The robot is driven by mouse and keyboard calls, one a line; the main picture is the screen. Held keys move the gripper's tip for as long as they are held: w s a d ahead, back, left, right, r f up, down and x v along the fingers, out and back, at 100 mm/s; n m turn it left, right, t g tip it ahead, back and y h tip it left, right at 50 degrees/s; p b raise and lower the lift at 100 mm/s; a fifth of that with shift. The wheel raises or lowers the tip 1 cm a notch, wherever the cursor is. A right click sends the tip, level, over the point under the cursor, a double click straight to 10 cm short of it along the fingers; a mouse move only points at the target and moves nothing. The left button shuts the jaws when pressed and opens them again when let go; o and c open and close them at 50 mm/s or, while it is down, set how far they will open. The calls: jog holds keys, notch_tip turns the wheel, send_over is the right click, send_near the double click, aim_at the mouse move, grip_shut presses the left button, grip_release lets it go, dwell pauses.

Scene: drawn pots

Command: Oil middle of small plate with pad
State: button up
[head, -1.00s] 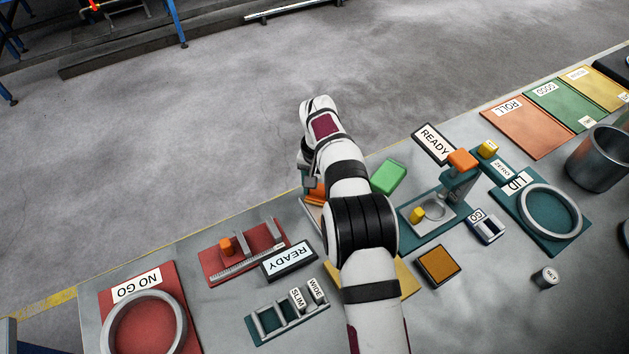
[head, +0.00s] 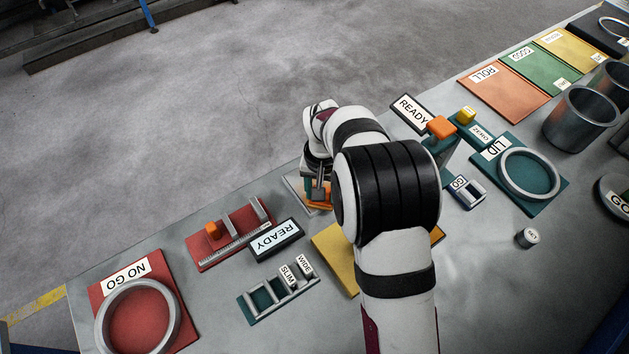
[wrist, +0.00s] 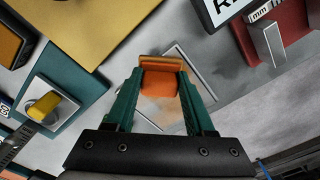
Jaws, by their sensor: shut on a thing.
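My gripper (wrist: 160,74) is shut on an orange pad (wrist: 161,85), held between its green fingers in the wrist view. The pad is over a small grey plate (wrist: 204,84) with a pale raised edge, and I cannot tell whether it touches. A faint brownish-orange smear (wrist: 172,122) shows between the fingers. In the head view, the gripper (head: 319,190) is beyond my forearm, with some orange at its tip. The small plate (head: 294,187) shows only in part there, as my arm and gripper hide the rest.
A yellow mat (head: 331,250) lies near the plate, partly behind my arm. A red fixture with a ruler (head: 225,251) and a READY sign (head: 275,240) stand left of it. A teal stand with an orange top (head: 440,128) is at right. The bench's far edge is close behind.

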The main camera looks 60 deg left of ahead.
jog(key=shift+d+f, duration=0.1)
jog(key=shift+d, duration=0.4)
jog(key=shift+w, duration=0.95)
jog(key=shift+w+a, duration=0.15)
jog(key=shift+a+r, duration=0.2)
jog(key=shift+a, duration=1.65)
jog(key=shift+a+f, duration=0.15)
jog(key=shift+a, duration=1.7)
jog(key=shift+a+f, duration=0.1)
jog(key=shift+a, duration=1.75)
jog(key=shift+d+r, duration=0.15)
jog(key=shift+d, duration=5.5)
